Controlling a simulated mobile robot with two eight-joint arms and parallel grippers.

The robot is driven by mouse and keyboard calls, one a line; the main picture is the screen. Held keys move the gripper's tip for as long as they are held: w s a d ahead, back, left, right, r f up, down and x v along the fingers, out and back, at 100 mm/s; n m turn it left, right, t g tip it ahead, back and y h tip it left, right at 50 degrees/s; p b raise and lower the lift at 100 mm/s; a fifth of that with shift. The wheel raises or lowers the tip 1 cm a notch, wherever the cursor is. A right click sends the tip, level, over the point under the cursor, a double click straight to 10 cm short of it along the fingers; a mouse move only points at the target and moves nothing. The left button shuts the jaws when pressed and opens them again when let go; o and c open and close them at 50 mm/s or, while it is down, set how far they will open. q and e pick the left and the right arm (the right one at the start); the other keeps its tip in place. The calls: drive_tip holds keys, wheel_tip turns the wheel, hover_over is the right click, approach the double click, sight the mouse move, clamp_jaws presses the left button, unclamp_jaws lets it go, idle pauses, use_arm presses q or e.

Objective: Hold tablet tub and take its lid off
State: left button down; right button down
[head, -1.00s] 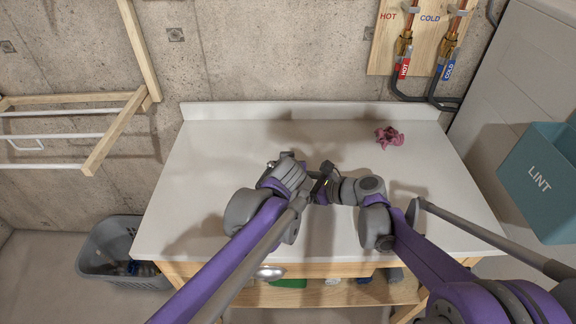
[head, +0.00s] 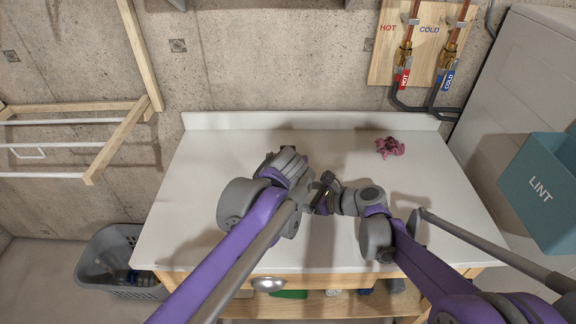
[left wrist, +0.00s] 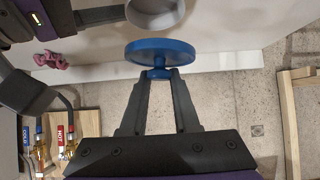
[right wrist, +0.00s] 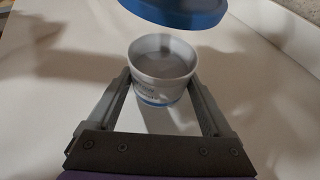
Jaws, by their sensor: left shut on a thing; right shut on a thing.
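The tub (right wrist: 163,90) is white and round with printed blue lettering, its mouth open and pale inside. It stands between the fingers of my right gripper (right wrist: 160,88), which is shut on its sides. The blue round lid (left wrist: 160,52) is gripped from its knob by my left gripper (left wrist: 159,73). The lid also shows in the right wrist view (right wrist: 178,10), apart from the tub and above its rim. The tub's edge shows at the top of the left wrist view (left wrist: 155,18). In the head view, my arms hide tub and lid.
A white worktop (head: 210,160) lies below, mostly clear at the back and sides. A crumpled pink cloth (head: 390,147) lies at the back right. A teal LINT bin (head: 540,190) is on the right. A grey basket (head: 125,270) stands on the floor at left.

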unclamp_jaws()
drive_tip(key=shift+d, duration=0.1)
drive_tip(key=v, duration=1)
drive_tip(key=shift+d+r, duration=0.1)
drive_tip(key=shift+d, duration=0.05)
drive_tip(key=shift+v, duration=0.8)
